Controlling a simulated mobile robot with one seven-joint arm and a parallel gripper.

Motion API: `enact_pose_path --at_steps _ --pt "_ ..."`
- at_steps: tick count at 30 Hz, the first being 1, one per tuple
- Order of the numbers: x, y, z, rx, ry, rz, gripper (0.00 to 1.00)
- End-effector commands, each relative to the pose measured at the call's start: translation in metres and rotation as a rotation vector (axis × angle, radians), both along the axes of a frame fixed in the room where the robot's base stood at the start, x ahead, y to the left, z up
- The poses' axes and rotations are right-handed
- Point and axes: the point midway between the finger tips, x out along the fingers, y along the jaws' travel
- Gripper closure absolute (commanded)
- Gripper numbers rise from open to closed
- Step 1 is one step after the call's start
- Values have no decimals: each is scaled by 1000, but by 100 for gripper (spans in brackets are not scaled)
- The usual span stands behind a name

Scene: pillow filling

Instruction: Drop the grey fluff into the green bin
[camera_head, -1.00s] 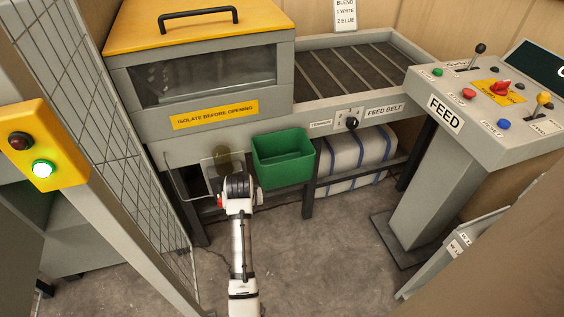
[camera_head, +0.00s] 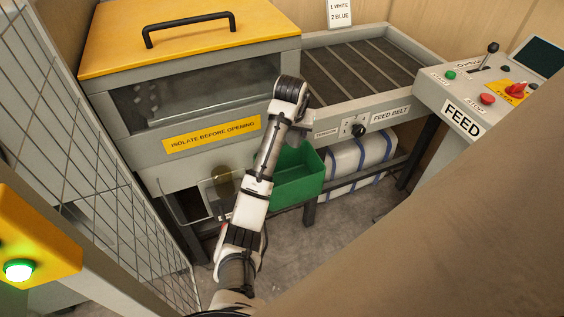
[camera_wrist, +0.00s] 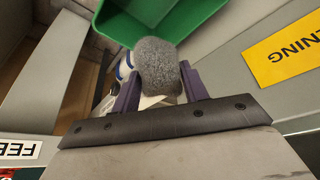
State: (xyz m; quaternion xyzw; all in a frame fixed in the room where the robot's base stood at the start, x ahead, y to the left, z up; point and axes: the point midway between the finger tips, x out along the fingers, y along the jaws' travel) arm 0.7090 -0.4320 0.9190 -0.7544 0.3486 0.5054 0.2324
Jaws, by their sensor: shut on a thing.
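The grey fluff (camera_wrist: 159,66) is a rounded, fuzzy lump in the wrist view. My gripper (camera_wrist: 160,84) is shut on it, with a dark finger on either side. The green bin (camera_head: 298,180) hangs at the front of the machine, below the feed belt. Its rim and inside also show at the top of the wrist view (camera_wrist: 150,15), just beyond the fluff. In the head view my gripper (camera_head: 301,130) is above the bin's back edge and partly hidden by my wrist.
The yellow-lidded machine (camera_head: 185,35) stands behind my arm at left. The feed belt (camera_head: 355,65) runs at right, with a wrapped bale (camera_head: 358,160) beneath. A mesh guard (camera_head: 90,150) is close on the left, and a FEED console (camera_head: 470,105) stands at right.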

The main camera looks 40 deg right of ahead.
Motion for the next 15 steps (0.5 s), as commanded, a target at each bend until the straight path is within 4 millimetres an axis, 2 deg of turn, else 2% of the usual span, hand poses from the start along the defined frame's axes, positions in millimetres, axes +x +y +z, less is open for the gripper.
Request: enact_pose_path --at_steps 8,15 --pt "0 1 -20 1 2 1 78" --pt "0 0 -54 0 0 0 78"
